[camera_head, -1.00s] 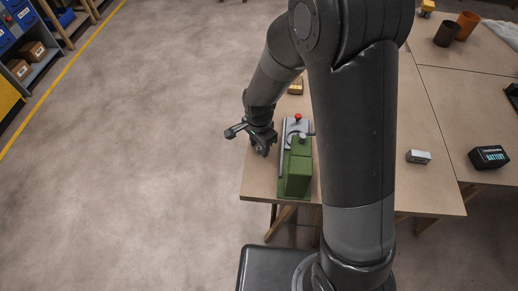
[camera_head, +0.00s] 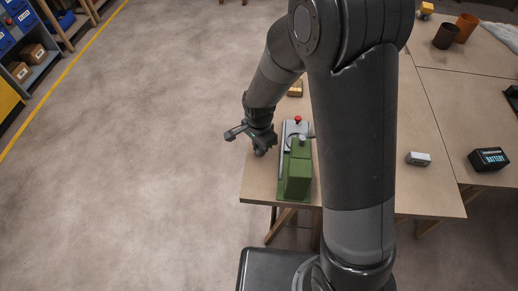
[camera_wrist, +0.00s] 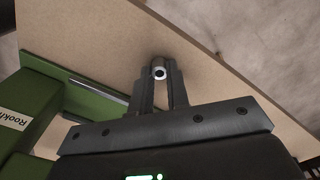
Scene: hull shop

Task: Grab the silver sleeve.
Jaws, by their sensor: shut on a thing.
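The silver sleeve (camera_wrist: 159,72) shows in the wrist view as a short, light metal ring with a dark bore. It sits between the fingertips of my gripper (camera_wrist: 160,80), which is shut on it. The fingers hide part of its sides. In the head view my gripper (camera_head: 262,150) is over the near-left corner of the table, left of the green machine. The sleeve cannot be made out there. Whether it touches the table top is hard to tell.
The green machine (camera_head: 299,175) with a red knob (camera_head: 298,119) stands close to the right of my gripper. The table (camera_head: 256,186) has its left edge just beside it. A battery (camera_head: 488,159) and a small silvery block (camera_head: 418,158) lie farther right.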

